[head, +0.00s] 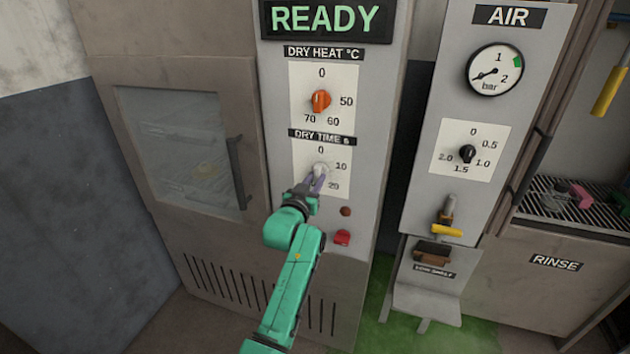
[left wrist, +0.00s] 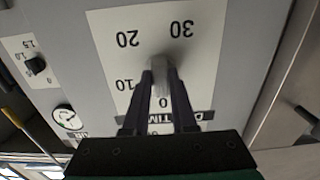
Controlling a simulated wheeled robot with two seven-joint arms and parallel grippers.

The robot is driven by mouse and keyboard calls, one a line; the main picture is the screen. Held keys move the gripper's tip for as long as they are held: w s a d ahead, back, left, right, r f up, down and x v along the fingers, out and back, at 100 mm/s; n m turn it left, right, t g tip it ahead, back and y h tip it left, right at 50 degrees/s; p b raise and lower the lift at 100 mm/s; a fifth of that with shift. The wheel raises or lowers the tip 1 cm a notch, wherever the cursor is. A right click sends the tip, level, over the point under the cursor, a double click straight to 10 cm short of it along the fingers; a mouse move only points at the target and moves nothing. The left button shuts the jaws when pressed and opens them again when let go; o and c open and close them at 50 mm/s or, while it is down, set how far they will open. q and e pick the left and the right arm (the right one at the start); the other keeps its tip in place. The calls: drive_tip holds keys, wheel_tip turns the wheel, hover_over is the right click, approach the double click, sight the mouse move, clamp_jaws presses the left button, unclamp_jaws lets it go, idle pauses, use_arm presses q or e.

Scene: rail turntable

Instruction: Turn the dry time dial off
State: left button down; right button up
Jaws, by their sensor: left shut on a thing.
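The dry time dial (head: 320,169) is a small pale grey knob on a white scale plate (head: 336,184) marked from 0 upward, below the "DRY TIME s" label. My left gripper (head: 317,179) reaches up to it from below and is shut on the knob. In the left wrist view the scale is upside down, and the knob (left wrist: 159,70) sits between the tips of the two dark fingers (left wrist: 161,84). The fingers hide part of the plate, and I cannot tell which mark the knob points to. My right gripper is not in view.
Above is the orange dry heat dial (head: 320,101) and a lit READY sign (head: 326,18). Below are a red button (head: 342,238) and a small dark red lamp (head: 345,211). A cabinet door handle (head: 236,172) stands left. The air panel (head: 496,120) stands right.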

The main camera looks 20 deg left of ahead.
use_arm(q)
drive_tip(key=c, duration=0.7)
unclamp_jaws()
drive_tip(key=shift+s, duration=0.1)
drive_tip(key=s, duration=0.4)
drive_tip(key=s+b, duration=0.1)
drive_tip(key=s, duration=0.4)
drive_tip(key=s+a+b, duration=0.1)
drive_tip(key=s, duration=0.4)
drive_tip(key=shift+s, duration=0.2)
